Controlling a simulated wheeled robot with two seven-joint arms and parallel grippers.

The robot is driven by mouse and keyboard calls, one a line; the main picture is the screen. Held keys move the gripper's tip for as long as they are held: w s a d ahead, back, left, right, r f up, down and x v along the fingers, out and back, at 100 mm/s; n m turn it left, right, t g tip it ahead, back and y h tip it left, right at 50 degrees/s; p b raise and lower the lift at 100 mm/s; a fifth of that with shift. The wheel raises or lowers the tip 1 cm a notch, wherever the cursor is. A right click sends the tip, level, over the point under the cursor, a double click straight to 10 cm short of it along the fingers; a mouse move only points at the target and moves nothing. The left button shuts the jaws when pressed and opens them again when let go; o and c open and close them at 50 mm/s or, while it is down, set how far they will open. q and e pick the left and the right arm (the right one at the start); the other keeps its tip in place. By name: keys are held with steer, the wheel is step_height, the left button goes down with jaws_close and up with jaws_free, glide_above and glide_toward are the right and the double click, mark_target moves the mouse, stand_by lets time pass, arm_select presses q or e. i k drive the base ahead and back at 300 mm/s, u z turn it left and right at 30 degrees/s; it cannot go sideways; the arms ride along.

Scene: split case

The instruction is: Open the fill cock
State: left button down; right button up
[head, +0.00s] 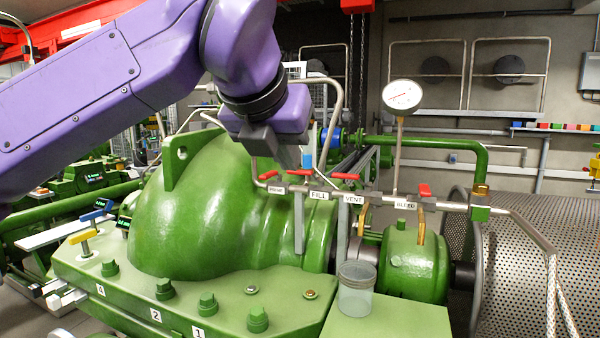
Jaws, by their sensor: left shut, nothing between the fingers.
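The FILL label (319,196) hangs on a horizontal pipe with several red-handled cocks, between a partly legible label on its left and the VENT label (353,199). A red lever (316,175) lies roughly level just above the FILL label; I take it as the fill cock's handle. Another red lever (345,177) sits right beside it, above VENT. My left gripper (290,160) points down from the purple arm, just left of and above the FILL lever. Its fingers are shut and empty, and look apart from the lever, though depth is hard to judge. My right gripper is out of view.
A pressure gauge (402,95) stands on a thin pipe to the right, near the BLEED label (405,204). A large green casing (220,215) lies below my gripper. A clear cup (357,287) stands in front. A bent grey pipe (338,110) rises behind the levers.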

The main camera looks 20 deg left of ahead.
mark_target(306, 172)
steer(key=z, duration=1.55)
steer(key=k, duration=0.3)
steer(key=u, duration=1.55)
steer(key=i, duration=0.5)
